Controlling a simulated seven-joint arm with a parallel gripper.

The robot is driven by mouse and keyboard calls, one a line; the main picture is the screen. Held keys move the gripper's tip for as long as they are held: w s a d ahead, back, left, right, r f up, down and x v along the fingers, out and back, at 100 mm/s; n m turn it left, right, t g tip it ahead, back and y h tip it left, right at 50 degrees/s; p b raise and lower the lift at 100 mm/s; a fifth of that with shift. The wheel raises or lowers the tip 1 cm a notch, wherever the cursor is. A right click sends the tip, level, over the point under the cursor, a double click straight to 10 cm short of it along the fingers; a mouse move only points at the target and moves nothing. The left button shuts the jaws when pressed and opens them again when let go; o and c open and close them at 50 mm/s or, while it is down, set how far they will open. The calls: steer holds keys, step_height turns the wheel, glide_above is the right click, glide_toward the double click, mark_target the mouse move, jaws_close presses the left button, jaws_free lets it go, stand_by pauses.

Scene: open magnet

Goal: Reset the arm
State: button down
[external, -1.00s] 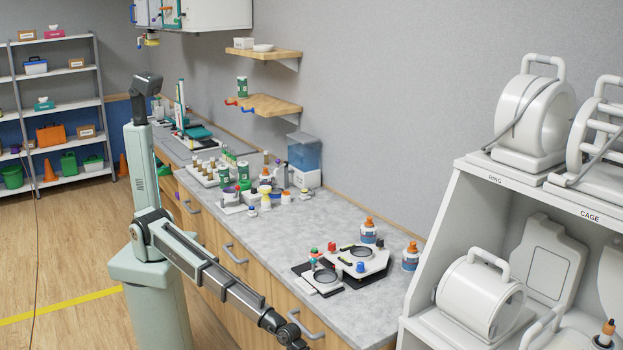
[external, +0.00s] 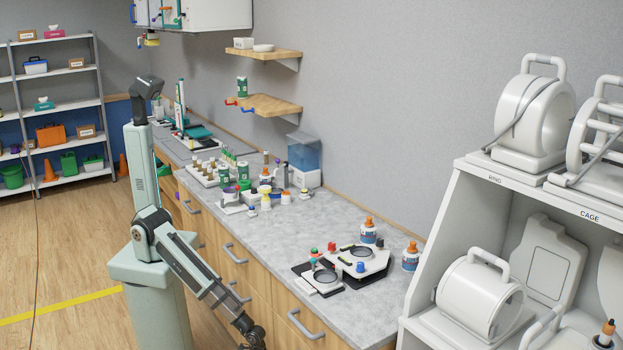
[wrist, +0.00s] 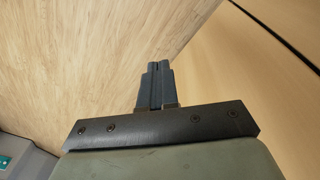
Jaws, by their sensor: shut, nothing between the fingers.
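My gripper shows in the wrist view (wrist: 156,68). Its two dark fingers are together with nothing between them. Wood floor lies behind the fingers, and a plain wooden drawer front is at the right of that view. In the external view my arm reaches down toward the bottom edge, in front of the counter's drawers. The fingers themselves are cut off or too low to make out there.
The grey counter (external: 300,235) holds several bottles and a white device (external: 362,262). Drawer handles (external: 305,325) stick out near my arm. A white shelf unit (external: 440,215) with coil-like devices stands at the right. Open floor (external: 60,250) lies at the left.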

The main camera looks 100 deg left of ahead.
steer(key=s+a+r+g, duration=0.1)
steer(key=s+a+g, duration=0.3)
steer(key=s, duration=1)
steer(key=s+a+r+g+y, duration=0.1)
steer(key=s+a+g, duration=0.3)
steer(key=s+a, duration=0.5)
steer(key=s, duration=0.5)
steer(key=shift+a+n, duration=0.15)
steer(key=shift+n, duration=0.15)
